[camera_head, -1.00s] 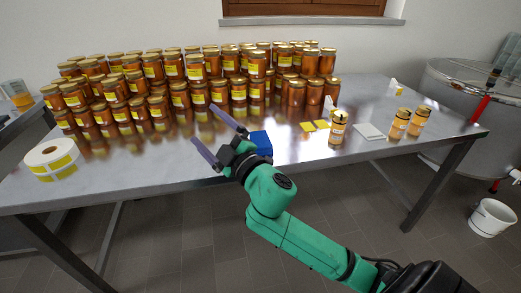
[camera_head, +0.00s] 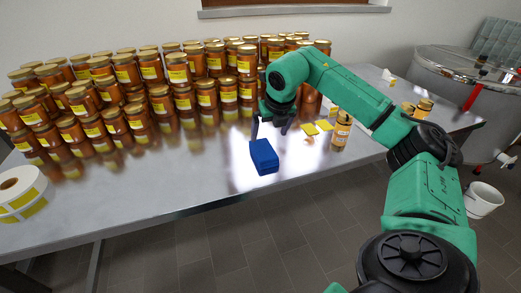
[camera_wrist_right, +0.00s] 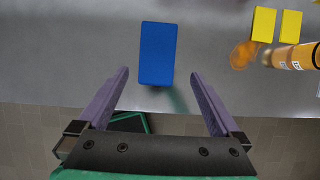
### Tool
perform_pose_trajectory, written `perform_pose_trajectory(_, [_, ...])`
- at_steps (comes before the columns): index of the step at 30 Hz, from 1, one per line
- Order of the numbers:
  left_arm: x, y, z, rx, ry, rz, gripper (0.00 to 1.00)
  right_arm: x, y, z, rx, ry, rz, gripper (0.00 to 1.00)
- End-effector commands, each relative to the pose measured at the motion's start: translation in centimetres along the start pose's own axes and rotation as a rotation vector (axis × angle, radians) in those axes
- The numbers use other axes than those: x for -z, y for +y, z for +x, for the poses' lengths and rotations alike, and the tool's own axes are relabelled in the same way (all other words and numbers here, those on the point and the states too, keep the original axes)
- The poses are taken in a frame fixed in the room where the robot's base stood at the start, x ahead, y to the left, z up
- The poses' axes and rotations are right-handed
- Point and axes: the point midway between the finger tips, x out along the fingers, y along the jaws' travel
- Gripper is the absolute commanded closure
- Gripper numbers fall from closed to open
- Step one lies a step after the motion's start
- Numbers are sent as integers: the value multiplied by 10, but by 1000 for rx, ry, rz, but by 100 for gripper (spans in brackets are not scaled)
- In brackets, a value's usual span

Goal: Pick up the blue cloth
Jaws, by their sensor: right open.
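The blue cloth (camera_head: 264,158) is a small folded block lying on the metal table near its front edge. In the right wrist view the blue cloth (camera_wrist_right: 157,52) lies ahead of the fingers, roughly centred between their lines. My right gripper (camera_head: 269,128) is just behind the cloth in the head view, pointing down, with its fingers partly hidden by the hand. In the right wrist view my right gripper (camera_wrist_right: 160,76) is open and nothing is held between its purple fingers. My left gripper is not in view.
Many honey jars (camera_head: 165,95) stand stacked at the back and left of the table (camera_head: 190,185). A label roll (camera_head: 17,190) is at the left. Yellow labels (camera_head: 317,128) and a jar (camera_head: 341,129) are right of the cloth. The tabletop left of the cloth is clear.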

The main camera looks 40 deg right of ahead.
Motion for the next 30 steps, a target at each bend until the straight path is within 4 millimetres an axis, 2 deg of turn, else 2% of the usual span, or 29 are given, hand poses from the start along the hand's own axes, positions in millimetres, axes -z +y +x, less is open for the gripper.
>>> perform_pose_trajectory(1, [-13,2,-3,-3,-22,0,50,0,0,13,1,5,0,0])
perform_pose_trajectory(3, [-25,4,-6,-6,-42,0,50,0,1,27,-1,3,-1,0])
perform_pose_trajectory(5, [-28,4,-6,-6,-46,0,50,0,1,36,-2,2,-1,0])
perform_pose_trajectory(8, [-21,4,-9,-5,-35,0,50,1,2,48,-3,2,-3,0])
perform_pose_trajectory(12, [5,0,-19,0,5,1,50,6,3,73,-2,3,-4,0])
perform_pose_trajectory(14, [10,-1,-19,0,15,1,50,6,4,85,-4,3,-2,0])
perform_pose_trajectory(17, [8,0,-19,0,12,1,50,6,4,94,-4,1,-2,0])
perform_pose_trajectory(22, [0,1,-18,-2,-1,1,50,6,4,95,-4,0,-3,0])
perform_pose_trajectory(26, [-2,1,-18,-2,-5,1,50,6,4,94,-4,0,-3,50])
perform_pose_trajectory(27, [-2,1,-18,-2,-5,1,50,6,4,94,-4,0,-3,65])
perform_pose_trajectory(28, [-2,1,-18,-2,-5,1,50,6,4,94,-4,-1,-3,71])
perform_pose_trajectory(30, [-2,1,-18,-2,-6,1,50,6,4,94,-5,-1,-3,71])
